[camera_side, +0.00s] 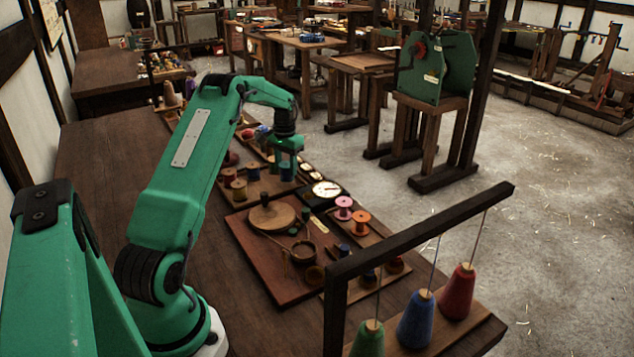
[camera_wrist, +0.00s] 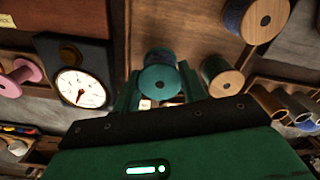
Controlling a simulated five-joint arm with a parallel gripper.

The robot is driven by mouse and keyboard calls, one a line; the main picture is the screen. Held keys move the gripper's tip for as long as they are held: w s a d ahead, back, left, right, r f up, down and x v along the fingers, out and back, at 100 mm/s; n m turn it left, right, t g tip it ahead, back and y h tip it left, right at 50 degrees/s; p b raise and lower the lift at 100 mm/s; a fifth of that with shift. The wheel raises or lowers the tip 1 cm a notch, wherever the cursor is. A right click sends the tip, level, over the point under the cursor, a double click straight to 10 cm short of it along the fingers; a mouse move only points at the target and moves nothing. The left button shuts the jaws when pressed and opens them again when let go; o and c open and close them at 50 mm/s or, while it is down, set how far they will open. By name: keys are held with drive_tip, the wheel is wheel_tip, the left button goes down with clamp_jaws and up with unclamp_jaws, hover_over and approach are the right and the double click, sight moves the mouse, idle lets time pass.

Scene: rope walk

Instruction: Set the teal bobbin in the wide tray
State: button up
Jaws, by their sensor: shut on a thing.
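The teal bobbin (camera_wrist: 160,82) sits between the fingers of my gripper (camera_wrist: 160,90) in the wrist view. In the side view my gripper (camera_side: 287,168) points down over the spool area beyond the turntable board; the bobbin is too small to make out there. A wooden tray (camera_wrist: 200,45) shows behind the bobbin in the wrist view, and a tray with spools (camera_side: 230,200) lies by my gripper in the side view. I cannot tell which is the wide tray.
A dial gauge (camera_side: 327,189) stands right of my gripper. A pink spool (camera_side: 343,203) and an orange spool (camera_side: 360,218) are nearby. A green spool (camera_wrist: 218,76) is close beside the held bobbin. A dark frame (camera_side: 420,225) over coloured cones stands in front.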

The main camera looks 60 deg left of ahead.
drive_tip(key=shift+f, duration=0.35)
drive_tip(key=shift+f, duration=0.35)
drive_tip(key=shift+f, duration=0.35)
idle(0.5)
drive_tip(key=o, duration=1.3)
drive_tip(key=shift+c, duration=0.2)
drive_tip(key=shift+r, duration=0.1)
drive_tip(key=shift+r, duration=3.95)
